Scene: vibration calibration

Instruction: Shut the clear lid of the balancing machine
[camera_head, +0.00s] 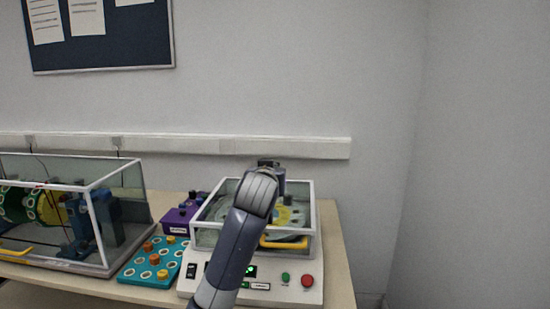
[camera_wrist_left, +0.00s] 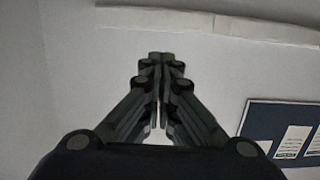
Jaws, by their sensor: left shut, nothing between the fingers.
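The balancing machine (camera_head: 262,291) stands on the table in the head view, with a white base, a green and a red button. Its clear lid (camera_head: 304,205) has a white frame and a yellow handle (camera_head: 284,243) at the front. The lid looks low over the round plate inside, but I cannot tell whether it rests fully on the base. My left arm crosses in front and hides part of the lid. My left gripper (camera_head: 268,163) is seen near the lid's back edge, partly hidden by its wrist. In the left wrist view its fingers (camera_wrist_left: 160,58) are shut and empty, towards the wall.
A second clear enclosure (camera_head: 92,186) with green and yellow parts stands at left. Between lie a teal tray (camera_head: 133,272) with knobs and a purple block (camera_head: 176,222). White wall trunking (camera_head: 290,147) runs behind. A strip of table (camera_head: 332,255) at right is bare.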

